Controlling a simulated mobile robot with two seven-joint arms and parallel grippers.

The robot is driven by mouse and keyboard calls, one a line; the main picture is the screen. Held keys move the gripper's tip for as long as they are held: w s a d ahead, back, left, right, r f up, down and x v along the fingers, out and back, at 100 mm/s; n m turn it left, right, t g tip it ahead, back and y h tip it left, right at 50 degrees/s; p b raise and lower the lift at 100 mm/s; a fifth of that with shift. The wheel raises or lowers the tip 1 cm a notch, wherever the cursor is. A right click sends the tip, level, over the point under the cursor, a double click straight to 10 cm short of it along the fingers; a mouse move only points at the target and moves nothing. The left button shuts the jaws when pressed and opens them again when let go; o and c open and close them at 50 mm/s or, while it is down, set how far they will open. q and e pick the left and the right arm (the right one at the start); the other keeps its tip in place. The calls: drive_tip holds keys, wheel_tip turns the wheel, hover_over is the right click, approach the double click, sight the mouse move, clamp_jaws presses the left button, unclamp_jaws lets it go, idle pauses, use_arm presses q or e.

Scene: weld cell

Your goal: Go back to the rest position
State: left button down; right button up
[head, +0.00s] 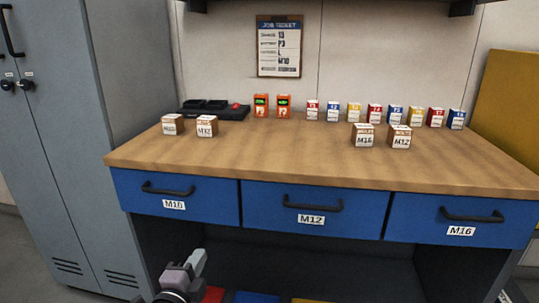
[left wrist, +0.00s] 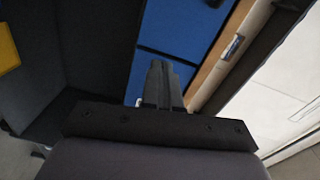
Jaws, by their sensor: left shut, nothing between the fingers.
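My left gripper (head: 197,258) shows low in the head view, in front of the workbench and below the left blue drawer (head: 180,194). It is shut and empty. In the left wrist view its closed fingers (left wrist: 160,72) point toward the blue drawer fronts, with nothing between them. My right gripper is in neither view.
The wooden workbench (head: 300,165) carries several small labelled boxes, two orange devices and a black tray (head: 215,112). Its three blue drawers are shut. A grey locker (head: 80,130) stands at left. Coloured items lie low below the bench, partly cut off.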

use_arm(q)
drive_tip(key=s+f+n+g, duration=0.2)
drive_tip(key=s+f+n, duration=0.3)
drive_tip(key=s, duration=0.3)
drive_tip(key=s+d+f+n+g+h, duration=0.1)
drive_tip(key=s+f+n+g, duration=0.3)
drive_tip(key=s, duration=0.5)
drive_tip(key=s+f+n+g, duration=0.1)
drive_tip(key=s+f+n, duration=0.5)
drive_tip(key=s, duration=0.2)
wheel_tip(320, 180, up, 10)
drive_tip(key=a+p, duration=0.1)
drive_tip(key=p, duration=1.2)
drive_tip(key=shift+s+r+p, duration=0.25)
drive_tip(key=shift+s+p, duration=0.05)
drive_tip(key=shift+s, duration=0.05)
drive_tip(key=shift+a, duration=0.1)
